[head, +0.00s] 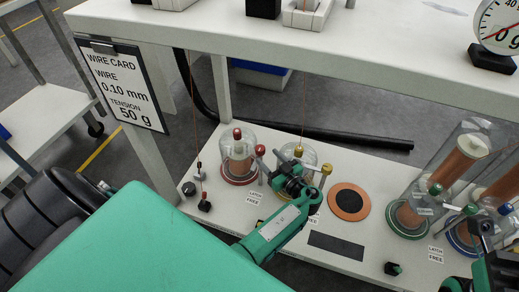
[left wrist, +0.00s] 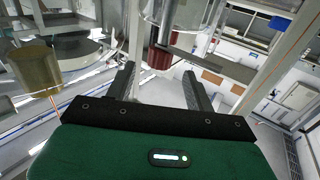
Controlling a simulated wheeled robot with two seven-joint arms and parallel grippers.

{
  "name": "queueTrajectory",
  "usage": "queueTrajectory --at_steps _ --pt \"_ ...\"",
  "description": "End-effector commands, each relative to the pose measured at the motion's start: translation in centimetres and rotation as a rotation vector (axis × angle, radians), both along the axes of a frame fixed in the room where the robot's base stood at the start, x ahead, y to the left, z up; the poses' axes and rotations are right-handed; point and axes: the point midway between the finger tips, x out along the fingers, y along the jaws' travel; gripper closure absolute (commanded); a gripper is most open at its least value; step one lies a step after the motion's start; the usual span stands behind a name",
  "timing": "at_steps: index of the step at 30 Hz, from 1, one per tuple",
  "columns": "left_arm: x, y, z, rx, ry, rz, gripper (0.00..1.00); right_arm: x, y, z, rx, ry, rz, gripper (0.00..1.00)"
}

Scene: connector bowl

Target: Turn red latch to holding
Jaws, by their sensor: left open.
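The red unit is a clear dome on a red base (head: 238,177) on the lower white shelf, with a red knob (head: 238,133) on top. The red latch's ball end (head: 260,150) shows at the dome's right side. A card (head: 254,199) in front reads LATCH FREE. My left gripper (head: 284,172) is beside the red latch, over the yellow unit's front. In the left wrist view its two fingers (left wrist: 158,88) stand apart, with a dark red cylinder (left wrist: 159,58) seen between and beyond them; no contact shows. My right gripper (head: 482,232) is partly in view at lower right; its jaws are unclear.
The yellow dome unit (head: 299,152) stands just right of the red one, partly behind my gripper. A copper disc (head: 349,201) lies to its right. Green and blue units with tall clear tubes (head: 451,165) stand at right. The upper shelf (head: 350,65) overhangs behind.

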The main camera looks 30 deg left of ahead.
Motion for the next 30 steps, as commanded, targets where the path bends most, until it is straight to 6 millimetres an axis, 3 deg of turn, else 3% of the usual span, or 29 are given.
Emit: queueTrajectory --at_steps 3,9,22,30 --pt "0.9 2.4 -0.1 0.002 -0.002 0.001 0.46 0.0 0.2 0.0 0.0 -0.007 0.007 0.64" --pt "1.8 4.9 0.0 0.001 0.0 0.0 0.46 0.1 0.4 0.1 0.0 -0.015 0.015 0.64" --pt "2.2 5.7 0.0 -0.001 0.0 -0.001 0.46 0.1 0.5 0.4 0.0 -0.023 0.017 0.64" --pt "2.1 5.7 0.0 -0.001 0.0 -0.001 0.99 0.1 0.5 0.4 0.002 -0.021 0.018 0.64"
